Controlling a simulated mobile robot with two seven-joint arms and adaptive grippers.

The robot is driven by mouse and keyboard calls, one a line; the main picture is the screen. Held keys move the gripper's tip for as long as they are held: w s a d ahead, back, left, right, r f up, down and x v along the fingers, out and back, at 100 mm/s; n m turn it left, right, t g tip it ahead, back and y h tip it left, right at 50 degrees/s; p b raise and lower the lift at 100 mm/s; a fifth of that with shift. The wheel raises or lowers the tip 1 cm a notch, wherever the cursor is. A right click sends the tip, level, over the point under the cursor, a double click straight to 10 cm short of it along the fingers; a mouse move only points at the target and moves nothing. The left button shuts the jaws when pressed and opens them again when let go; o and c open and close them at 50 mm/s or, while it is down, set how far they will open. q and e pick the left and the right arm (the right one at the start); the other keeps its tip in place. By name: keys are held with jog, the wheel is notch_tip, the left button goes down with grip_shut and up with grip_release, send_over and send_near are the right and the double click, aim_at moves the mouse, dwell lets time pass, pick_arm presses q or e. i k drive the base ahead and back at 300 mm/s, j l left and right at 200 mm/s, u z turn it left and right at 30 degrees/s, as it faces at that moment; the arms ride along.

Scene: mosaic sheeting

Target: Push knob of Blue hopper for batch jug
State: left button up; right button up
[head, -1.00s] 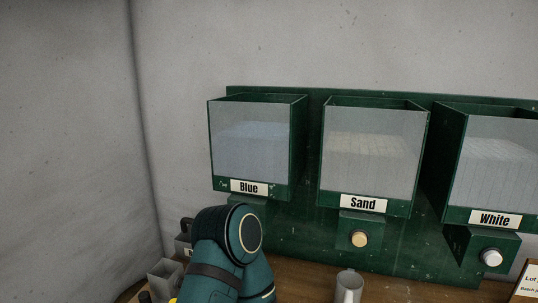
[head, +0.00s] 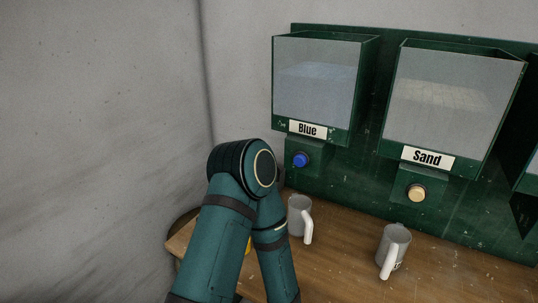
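The Blue hopper (head: 312,85) hangs at the left of the green wall panel, with a clear front, blue contents and a "Blue" label. Its blue knob (head: 301,160) sticks out of a green block just below the label. A grey jug (head: 299,216) with a handle stands on the wooden bench below this knob; I cannot tell if it is the batch jug. My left arm is bent in front of the bench's left end, its elbow left of the knob. Neither gripper shows in this view.
The Sand hopper (head: 452,100) is to the right, with a tan knob (head: 416,193). A second grey jug (head: 394,246) with a pale handle stands below it. The wooden bench (head: 345,240) is clear between the jugs. A grey wall is at the left.

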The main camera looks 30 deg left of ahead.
aim_at(299, 160)
jog(key=u, duration=0.9)
